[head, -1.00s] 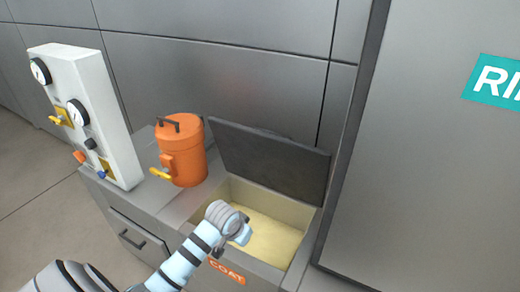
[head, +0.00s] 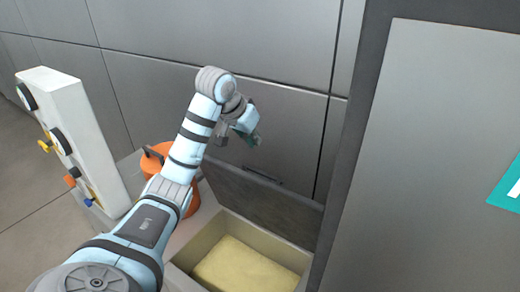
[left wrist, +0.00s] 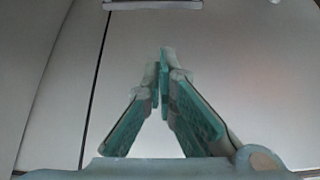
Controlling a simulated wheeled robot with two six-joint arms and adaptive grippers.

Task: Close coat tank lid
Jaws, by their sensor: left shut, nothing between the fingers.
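The coat tank (head: 189,256) is an open box with pale yellow contents (head: 245,268), low in the head view. Its dark grey lid (head: 262,202) stands raised and leaning back at the rear edge, with a thin handle (head: 262,175) near its top. My left gripper (head: 254,139) is above the lid's top edge, near the wall, and looks apart from the lid. In the left wrist view the left gripper's green-padded fingers (left wrist: 163,62) meet at the tips with nothing between them. My right gripper is not in view.
An orange canister (head: 157,158) stands left of the tank, partly hidden behind my left arm. A white panel with gauges and valves (head: 75,135) is farther left. A tall grey cabinet (head: 430,150) rises close on the right. Metal wall panels (head: 290,60) stand behind.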

